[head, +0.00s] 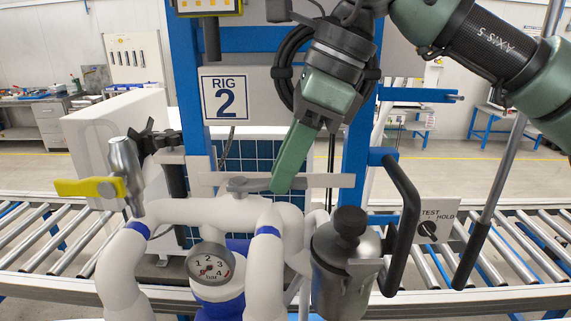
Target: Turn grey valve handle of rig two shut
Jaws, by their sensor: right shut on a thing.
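The RIG 2 sign (224,97) marks the rig in front of me. Its grey valve handle (325,180) is a flat bar lying roughly level above the white pipework, along the run of the pipe. A grey hub (237,187) sits toward its left part. My right gripper (284,184) reaches down from the upper right with green fingers. It is shut on the grey handle, right of the hub; the fingers cover part of the bar. My left gripper is not in view.
A yellow lever (90,187) sticks out left on a metal valve. A pressure gauge (210,264) faces me below the pipe. A metal canister (346,264), a black curved handle (404,222) and a TEST/HOLD switch (427,229) stand to the right. A roller conveyor (518,262) runs behind.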

